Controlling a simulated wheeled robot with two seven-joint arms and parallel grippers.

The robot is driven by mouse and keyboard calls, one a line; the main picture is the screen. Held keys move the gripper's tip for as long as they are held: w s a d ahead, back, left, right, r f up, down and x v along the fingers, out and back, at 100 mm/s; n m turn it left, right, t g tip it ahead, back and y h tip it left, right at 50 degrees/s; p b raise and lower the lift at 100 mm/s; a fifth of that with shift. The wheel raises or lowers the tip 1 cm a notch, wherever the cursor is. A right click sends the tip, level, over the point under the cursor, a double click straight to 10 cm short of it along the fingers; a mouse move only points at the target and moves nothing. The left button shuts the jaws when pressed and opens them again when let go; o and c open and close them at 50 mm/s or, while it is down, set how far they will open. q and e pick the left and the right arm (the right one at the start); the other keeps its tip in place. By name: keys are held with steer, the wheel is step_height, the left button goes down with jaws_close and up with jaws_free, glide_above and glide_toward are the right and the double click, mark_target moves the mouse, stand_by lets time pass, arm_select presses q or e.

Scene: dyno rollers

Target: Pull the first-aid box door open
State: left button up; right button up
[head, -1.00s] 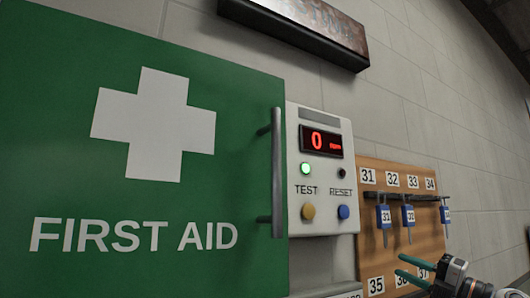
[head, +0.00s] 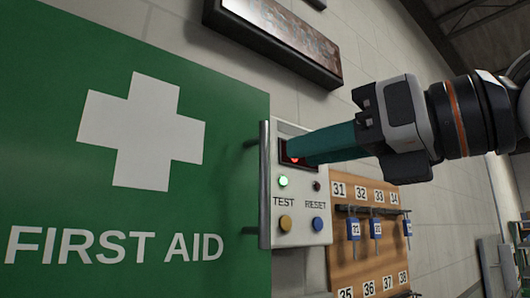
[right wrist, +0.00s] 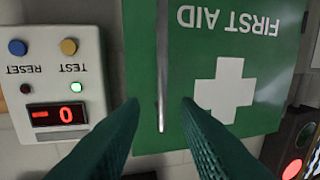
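The green first-aid box door (head: 60,120) with a white cross fills the left of the head view and looks shut. Its grey vertical bar handle (head: 264,190) stands off the right edge. My right gripper (head: 292,150) reaches in from the right, in front of the test panel, with its teal fingertips just right of the handle's upper part. In the right wrist view, turned upside down, my right gripper (right wrist: 160,104) is open, with the handle (right wrist: 162,60) seen between its fingertips; I see no contact. The door (right wrist: 270,70) lies behind. My left gripper is not in view.
A white panel (head: 300,232) with TEST and RESET buttons stands right beside the handle; it also shows in the right wrist view (right wrist: 45,100). A wooden key board (head: 345,260) with blue tags is further right. A dark sign (head: 275,35) hangs above.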

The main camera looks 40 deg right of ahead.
mark_target(265, 161)
steer(key=p+x, duration=0.1)
steer(key=x, duration=0.6)
steer(key=shift+w+a+p, duration=0.15)
steer(key=shift+w+p, duration=0.15)
steer(key=shift+p, duration=0.05)
jaws_close()
